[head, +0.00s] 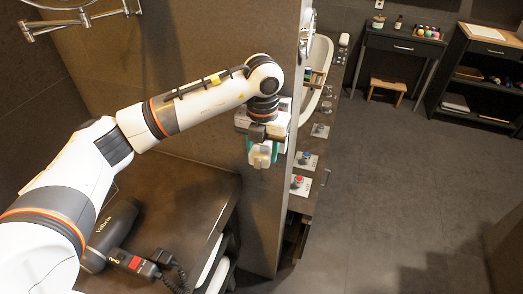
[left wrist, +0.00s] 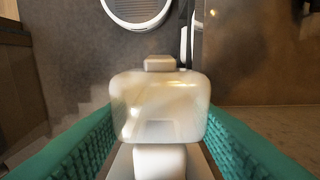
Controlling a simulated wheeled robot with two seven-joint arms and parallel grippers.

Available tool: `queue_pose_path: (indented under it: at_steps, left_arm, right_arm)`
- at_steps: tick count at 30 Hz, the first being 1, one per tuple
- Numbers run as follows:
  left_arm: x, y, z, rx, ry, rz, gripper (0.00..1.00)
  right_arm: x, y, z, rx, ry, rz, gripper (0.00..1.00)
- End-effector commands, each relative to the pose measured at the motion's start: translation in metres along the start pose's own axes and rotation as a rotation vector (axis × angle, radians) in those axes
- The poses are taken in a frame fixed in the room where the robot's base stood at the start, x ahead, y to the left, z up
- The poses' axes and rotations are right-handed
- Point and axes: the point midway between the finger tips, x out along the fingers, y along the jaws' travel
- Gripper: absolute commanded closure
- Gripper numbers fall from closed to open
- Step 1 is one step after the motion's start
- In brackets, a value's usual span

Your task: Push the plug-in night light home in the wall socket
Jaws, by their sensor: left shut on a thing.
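The night light (head: 261,158) is a small cream-white rounded block, held at the partition's near end in the head view. My left gripper (head: 263,150) has teal finger pads on either side of it and is shut on it. In the left wrist view the night light (left wrist: 160,103) fills the middle between the teal pads of my left gripper (left wrist: 160,130). A smaller pale block shows at its upper edge. I cannot make out the wall socket or whether the night light touches it. My right gripper is not in view.
A dark partition (head: 262,225) stands beside the gripper. A black hair dryer (head: 112,228) lies on the dark counter (head: 185,190) at left. Several pale plates with knobs (head: 300,184) line the ledge beyond the partition. The floor (head: 390,165) at right is clear.

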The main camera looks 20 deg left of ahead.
Motion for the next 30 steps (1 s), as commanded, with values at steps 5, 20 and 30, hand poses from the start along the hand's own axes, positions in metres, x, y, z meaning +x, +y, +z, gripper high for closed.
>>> queue_pose_path:
  at_steps: [5,20,30]
  left_arm:
    - [0.0,0.0,-0.004,0.001,0.0,0.0,0.75]
    - [0.0,0.0,-0.014,0.0,0.001,0.0,0.75]
    - [-0.001,0.0,-0.016,0.0,0.005,0.001,0.42]
  right_arm:
    - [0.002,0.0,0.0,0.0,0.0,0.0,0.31]
    - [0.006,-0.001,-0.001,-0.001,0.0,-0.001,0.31]
    - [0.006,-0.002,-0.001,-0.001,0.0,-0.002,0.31]
